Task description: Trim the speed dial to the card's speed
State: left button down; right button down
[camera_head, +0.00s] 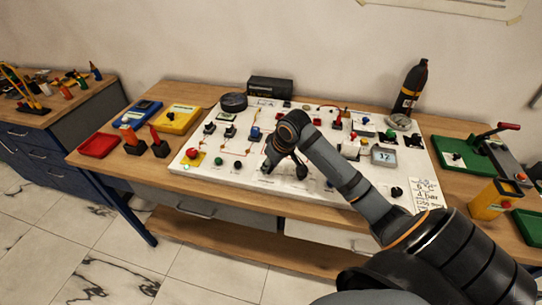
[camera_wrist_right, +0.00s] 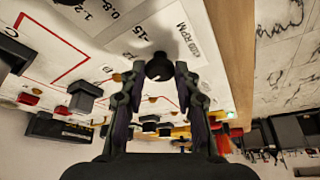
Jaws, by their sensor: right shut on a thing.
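In the right wrist view a round black knob (camera_wrist_right: 159,67) sits on the white panel beside printed lettering that includes "RPM". My right gripper (camera_wrist_right: 160,78) has its two fingers on either side of this knob and is shut on it. In the head view my right gripper (camera_head: 267,168) reaches down to the front middle of the white panel (camera_head: 318,194) and hides the knob. A white card with dark writing (camera_head: 426,194) lies at the panel's right end; its text is too small to read. A small display (camera_head: 384,156) shows digits, seemingly 37. My left gripper is out of view.
Several switches and knobs crowd the panel around my gripper. A black bottle (camera_head: 410,90) stands behind; a green device (camera_head: 466,153) is at right.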

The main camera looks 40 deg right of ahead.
jog(key=m+p, duration=0.2)
jog(key=m+h+p, duration=0.1)
jog(key=m+p, duration=0.1)
jog(key=p, duration=0.1)
jog(key=m+h+p, duration=0.1)
jog(key=m+p, duration=0.1)
jog(key=p, duration=0.1)
jog(key=shift+a+r+g, duration=0.3)
jog(key=shift+w+f+m+h+p, duration=0.15)
jog(key=shift+m+h+p, duration=0.15)
jog(key=shift+m+p, duration=0.45)
jog(key=shift+s+f+m+h+p, duration=0.1)
jog(key=shift+m+h+p, duration=0.2)
jog(key=shift+m+p, duration=0.45)
jog(key=c, duration=1)
grip_release()
jog(key=shift+w+f, duration=0.1)
